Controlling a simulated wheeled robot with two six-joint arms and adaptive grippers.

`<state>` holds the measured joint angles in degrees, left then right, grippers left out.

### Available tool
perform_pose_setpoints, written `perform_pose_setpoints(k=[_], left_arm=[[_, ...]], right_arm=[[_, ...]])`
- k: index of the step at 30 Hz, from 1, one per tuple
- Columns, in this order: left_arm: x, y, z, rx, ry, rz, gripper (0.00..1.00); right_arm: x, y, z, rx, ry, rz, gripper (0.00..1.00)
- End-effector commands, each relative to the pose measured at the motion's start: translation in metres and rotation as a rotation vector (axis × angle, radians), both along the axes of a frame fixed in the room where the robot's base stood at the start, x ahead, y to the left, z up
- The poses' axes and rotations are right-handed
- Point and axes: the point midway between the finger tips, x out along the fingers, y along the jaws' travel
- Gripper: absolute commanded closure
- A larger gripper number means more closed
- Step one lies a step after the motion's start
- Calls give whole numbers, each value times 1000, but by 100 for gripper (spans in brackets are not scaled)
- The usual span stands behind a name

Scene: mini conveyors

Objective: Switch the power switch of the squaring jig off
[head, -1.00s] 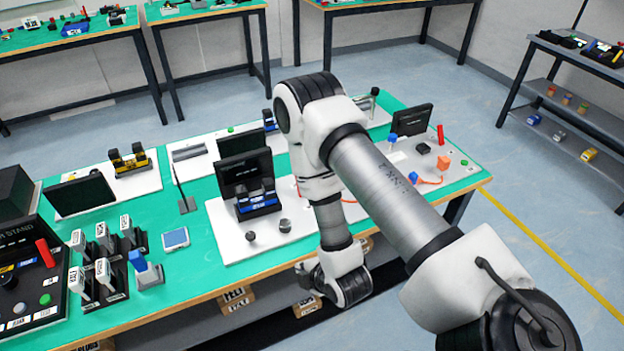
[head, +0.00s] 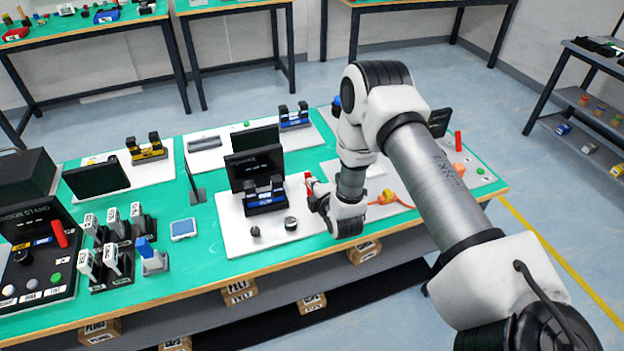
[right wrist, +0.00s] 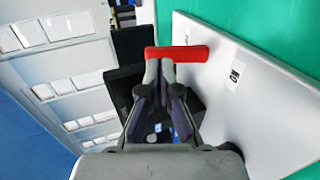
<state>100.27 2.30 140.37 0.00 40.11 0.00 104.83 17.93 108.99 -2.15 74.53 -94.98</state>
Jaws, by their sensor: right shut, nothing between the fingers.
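A white board (head: 232,236) in the middle of the green table carries a black screen, a blue-and-black fixture (head: 265,198) and two dark knobs; I take it as the squaring jig, but its name cannot be read. A red lever (head: 308,182) stands at its right side. In the right wrist view the red lever (right wrist: 190,53) lies across, just at my fingertips, with a label (right wrist: 237,76) that seems to read ON on the white board. My right gripper (head: 316,193) is shut and empty, close to the lever; whether it touches cannot be told. My left gripper is out of view.
A board with orange parts (head: 385,197) and another red lever (head: 458,141) lies to the right, partly behind my arm. Label-bearing black stands and a blue-topped item (head: 147,250) stand to the left. The table's front edge (head: 200,285) runs below.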

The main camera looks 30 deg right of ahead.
Motion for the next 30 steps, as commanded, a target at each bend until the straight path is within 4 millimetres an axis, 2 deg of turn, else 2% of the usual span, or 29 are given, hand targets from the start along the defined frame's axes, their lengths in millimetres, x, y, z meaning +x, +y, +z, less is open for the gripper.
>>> perform_pose_setpoints(k=[5,15,21,30], left_arm=[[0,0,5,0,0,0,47],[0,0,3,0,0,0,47],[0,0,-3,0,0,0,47],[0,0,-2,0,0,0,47]], right_arm=[[14,-3,-5,-1,0,0,100],[17,-4,-7,0,0,0,100],[35,-8,-9,0,-2,0,100],[36,-9,-7,-1,-4,-1,100]])
